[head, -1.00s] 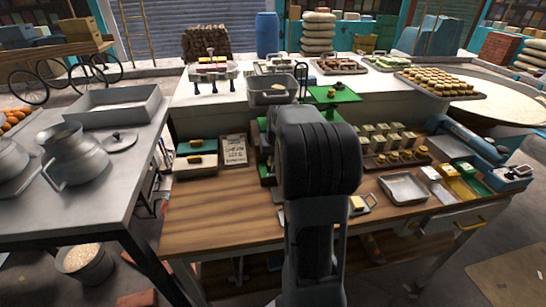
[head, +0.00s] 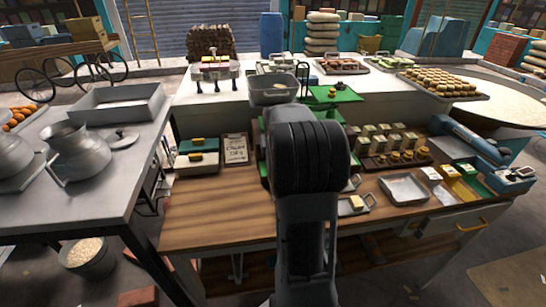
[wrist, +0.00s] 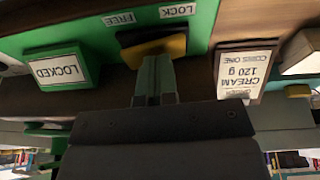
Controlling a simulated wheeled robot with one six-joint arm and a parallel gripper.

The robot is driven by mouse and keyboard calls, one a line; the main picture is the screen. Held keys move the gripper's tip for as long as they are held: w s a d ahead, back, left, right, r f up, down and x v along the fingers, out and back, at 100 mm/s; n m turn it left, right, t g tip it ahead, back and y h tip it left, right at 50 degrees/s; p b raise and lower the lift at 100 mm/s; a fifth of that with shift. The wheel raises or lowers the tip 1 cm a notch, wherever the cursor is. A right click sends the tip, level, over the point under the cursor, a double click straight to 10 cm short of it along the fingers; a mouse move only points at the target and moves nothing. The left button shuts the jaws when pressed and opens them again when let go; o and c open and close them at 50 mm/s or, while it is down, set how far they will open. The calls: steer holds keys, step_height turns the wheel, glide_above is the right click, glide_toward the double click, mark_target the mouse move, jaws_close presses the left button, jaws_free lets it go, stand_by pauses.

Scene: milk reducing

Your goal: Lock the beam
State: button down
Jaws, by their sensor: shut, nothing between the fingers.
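The green scale (head: 333,96) stands behind my arm in the head view, with a grey tub (head: 272,93) at its upper left. My arm hides most of its lower part. In the wrist view, its green base (wrist: 80,25) carries FREE (wrist: 118,18) and LOCK (wrist: 177,10) labels, upside down. A yellow and dark lever knob (wrist: 155,47) sits by these labels. A green block (wrist: 62,66) reads LOCKED. My gripper (wrist: 154,68) is shut and empty, its fingertips at the knob's near edge; I cannot tell whether they touch. The head view hides the fingers.
A CREAM 120 g card (head: 235,149) stands left of the scale and right of the knob in the wrist view (wrist: 245,72). The wooden bench's (head: 215,210) front left is clear.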

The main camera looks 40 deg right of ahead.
steer(key=shift+s+d, duration=0.1)
steer(key=shift+d, duration=0.05)
steer(key=shift+r, duration=0.15)
steer(key=shift+r+p, duration=0.35)
steer(key=r+p, duration=0.1)
steer(key=r, duration=0.1)
steer(key=a+r+p, duration=0.1)
steer(key=r, duration=0.1)
steer(key=shift+w+p, duration=0.25)
steer(key=shift+p, duration=0.05)
steer(key=a+r+b, duration=0.1)
steer(key=a+r, duration=0.3)
steer(key=r, duration=0.4)
steer(key=shift+s, duration=0.45)
steer(key=s+a+f+n+y, duration=0.1)
steer(key=s+a+f+n, duration=0.1)
steer(key=s+a, duration=0.5)
steer(key=s+a+f+n+t+y, duration=0.1)
steer(key=s+a+f+n, duration=0.2)
steer(key=a, duration=1.2)
steer(key=s+f, duration=0.2)
steer(key=s, duration=0.3)
steer(key=shift+a+f+n, duration=0.15)
steer(key=shift+f+n, duration=0.15)
